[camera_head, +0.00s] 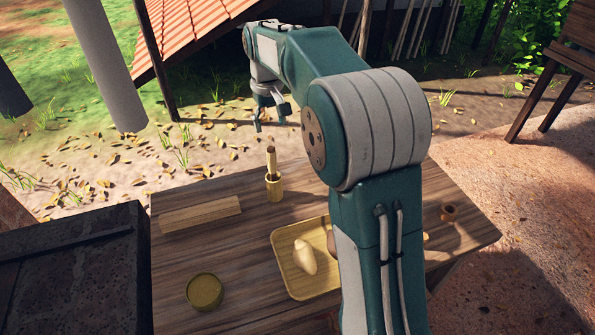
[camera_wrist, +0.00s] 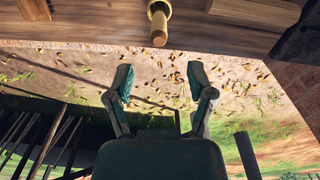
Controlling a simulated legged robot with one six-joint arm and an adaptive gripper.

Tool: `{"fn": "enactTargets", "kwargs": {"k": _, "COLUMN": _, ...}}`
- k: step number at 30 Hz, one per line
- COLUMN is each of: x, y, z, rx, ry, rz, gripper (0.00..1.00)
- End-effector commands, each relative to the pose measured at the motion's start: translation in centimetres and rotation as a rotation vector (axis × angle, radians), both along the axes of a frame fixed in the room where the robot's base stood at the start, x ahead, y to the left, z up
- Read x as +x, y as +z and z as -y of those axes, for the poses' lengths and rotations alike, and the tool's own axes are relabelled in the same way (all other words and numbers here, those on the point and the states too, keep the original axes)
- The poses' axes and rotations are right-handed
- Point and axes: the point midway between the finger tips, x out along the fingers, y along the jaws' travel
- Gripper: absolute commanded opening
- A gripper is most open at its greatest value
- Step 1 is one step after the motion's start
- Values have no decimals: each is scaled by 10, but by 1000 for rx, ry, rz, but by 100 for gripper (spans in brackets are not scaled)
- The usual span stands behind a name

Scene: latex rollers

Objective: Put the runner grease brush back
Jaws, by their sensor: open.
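A slim brush-like stick with a dark brown upper part (camera_head: 271,160) stands upright in a small pale wooden cup (camera_head: 274,187) near the far edge of the table. The stick (camera_wrist: 159,35) and cup (camera_wrist: 159,7) also show at the top of the wrist view. Any bristles are too small to tell. My gripper (camera_head: 270,117) is open and empty, above and beyond the cup in the head view. In the wrist view my gripper (camera_wrist: 161,80) has its fingers wide apart, with bare ground between them and the stick beyond.
The wooden table (camera_head: 235,240) holds a flat wooden board (camera_head: 200,214), a round tin (camera_head: 204,290), a tray (camera_head: 284,245) with a pale lump (camera_head: 305,257), and a small brown cup (camera_head: 449,211). A dark block (camera_head: 75,270) stands at left. My arm hides part of the tray.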

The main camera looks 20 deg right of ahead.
Motion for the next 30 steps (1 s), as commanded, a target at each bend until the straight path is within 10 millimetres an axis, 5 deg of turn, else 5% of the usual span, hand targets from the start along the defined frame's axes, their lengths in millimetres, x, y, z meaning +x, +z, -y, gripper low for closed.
{"fn": "enactTargets", "kwargs": {"k": 6, "x": -61, "y": 41, "z": 1, "rx": 4, "ry": -29, "rz": 94, "gripper": 70}}
{"fn": "enactTargets", "kwargs": {"k": 15, "x": -148, "y": 64, "z": 1, "rx": 14, "ry": -67, "rz": 218, "gripper": 70}}
{"fn": "enactTargets", "kwargs": {"k": 23, "x": -225, "y": 59, "z": 1, "rx": 24, "ry": -101, "rz": 324, "gripper": 70}}
{"fn": "enactTargets", "kwargs": {"k": 30, "x": -287, "y": 35, "z": 1, "rx": 37, "ry": -130, "rz": 418, "gripper": 70}}
